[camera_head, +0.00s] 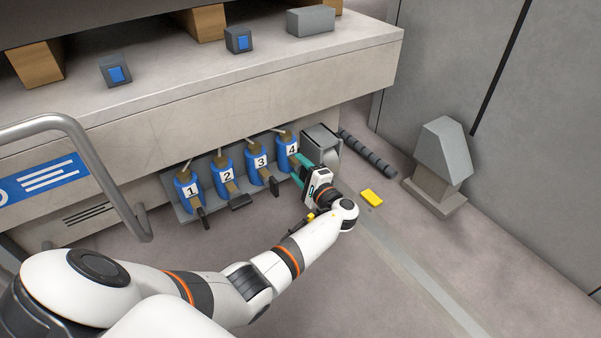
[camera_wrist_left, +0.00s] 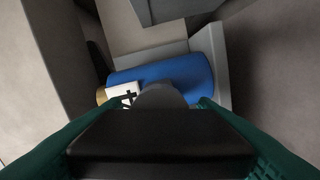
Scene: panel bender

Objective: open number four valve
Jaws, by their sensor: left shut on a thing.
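The number four valve (camera_head: 286,146) is a blue cylinder with a white "4" label, at the right end of a row of numbered blue valves under the bench. My left gripper (camera_head: 302,168) reaches it from the front right, with its green fingers at the valve. In the left wrist view the blue valve body (camera_wrist_left: 180,77) lies ahead, with part of its label showing. The dark valve handle (camera_wrist_left: 160,140) sits between the two green fingers, which are shut on it. In the head view the handle is hidden by the gripper. My right gripper is not in view.
Valves number one (camera_head: 187,191), two (camera_head: 224,172) and three (camera_head: 256,160) stand to the left, their dark handles sticking out in front. A grey box (camera_head: 322,147) is close right of valve four. A yellow block (camera_head: 371,198) lies on the floor. A bent metal rail (camera_head: 105,185) stands at left.

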